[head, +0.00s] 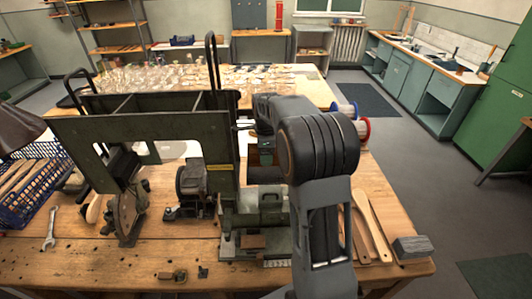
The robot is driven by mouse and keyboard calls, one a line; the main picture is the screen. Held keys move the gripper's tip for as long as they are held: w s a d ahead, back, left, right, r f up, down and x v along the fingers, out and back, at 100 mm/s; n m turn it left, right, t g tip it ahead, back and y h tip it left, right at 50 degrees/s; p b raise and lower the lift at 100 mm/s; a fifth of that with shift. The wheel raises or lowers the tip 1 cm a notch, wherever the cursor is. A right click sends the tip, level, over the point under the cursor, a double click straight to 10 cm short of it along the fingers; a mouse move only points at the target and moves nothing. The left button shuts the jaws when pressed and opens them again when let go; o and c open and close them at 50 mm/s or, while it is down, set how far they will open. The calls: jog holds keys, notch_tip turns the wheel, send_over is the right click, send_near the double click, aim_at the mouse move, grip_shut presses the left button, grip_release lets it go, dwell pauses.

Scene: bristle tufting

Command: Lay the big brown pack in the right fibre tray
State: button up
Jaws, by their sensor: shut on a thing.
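My gripper (264,146) is partly in view just left of my own arm, beside the right end of the dark green machine (130,127). It is shut on a dark brownish thing (262,159), which looks like the big brown pack; its edges are unclear and my arm hides part of it. The machine's top has two open tray-like bays split by a divider. The right bay, which looks like the right fibre tray (185,102), is left of my gripper. I cannot see well into it. The held thing is apart from that bay.
A tall black handle (212,62) rises near the right bay. A blue basket (35,178) stands at left and a wrench (50,228) lies near it. Wooden brush backs (372,225) and a grey block (412,247) lie at right. The front bench edge is mostly clear.

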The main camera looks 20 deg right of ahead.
jog(key=o, duration=1)
jog(key=shift+o, duration=0.5)
jog(key=shift+r, duration=0.1)
jog(key=shift+r+p, duration=2.25)
jog(key=shift+r, duration=0.45)
jog(key=shift+r+p, duration=0.4)
jog(key=shift+r, duration=0.8)
